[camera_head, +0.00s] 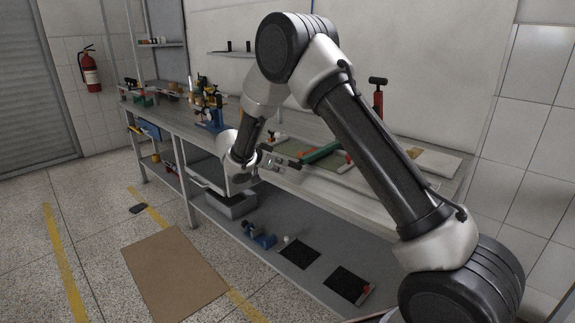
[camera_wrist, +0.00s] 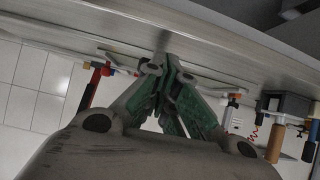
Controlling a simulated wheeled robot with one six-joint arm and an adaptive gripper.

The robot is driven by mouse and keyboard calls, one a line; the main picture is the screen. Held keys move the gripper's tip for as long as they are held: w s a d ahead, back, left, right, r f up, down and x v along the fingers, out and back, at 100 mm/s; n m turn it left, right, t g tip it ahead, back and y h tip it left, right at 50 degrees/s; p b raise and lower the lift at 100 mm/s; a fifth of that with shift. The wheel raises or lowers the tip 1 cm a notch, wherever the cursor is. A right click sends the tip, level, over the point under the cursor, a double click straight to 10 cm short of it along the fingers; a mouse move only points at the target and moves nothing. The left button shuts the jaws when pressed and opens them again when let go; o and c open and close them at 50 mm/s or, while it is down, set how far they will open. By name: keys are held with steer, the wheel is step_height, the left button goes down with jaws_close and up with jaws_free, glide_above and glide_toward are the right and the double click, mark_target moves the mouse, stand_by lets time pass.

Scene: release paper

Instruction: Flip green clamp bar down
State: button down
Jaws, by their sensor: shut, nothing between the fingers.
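In the wrist view the fingertips (camera_wrist: 163,56) meet and hold nothing. Green surfaces show along the fingers there; I cannot pick out the clamp bar in that view. Whether the gripper touches the bar cannot be told.
The workbench (camera_head: 171,113) runs along the wall. A red-handled upright tool (camera_head: 378,97) stands behind my arm. A blue device (camera_head: 211,118) and small tools stand to the left. A lower shelf (camera_head: 285,232) holds a grey bin (camera_head: 232,205). Open floor lies in front, with a brown mat (camera_head: 174,276).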

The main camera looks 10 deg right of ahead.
steer(key=s+a+f, duration=0.1)
steer(key=s+a, duration=0.1)
steer(key=a, duration=0.1)
steer(key=s+a+f, duration=0.1)
steer(key=shift+a+f, duration=0.15)
steer(key=shift+f, duration=0.15)
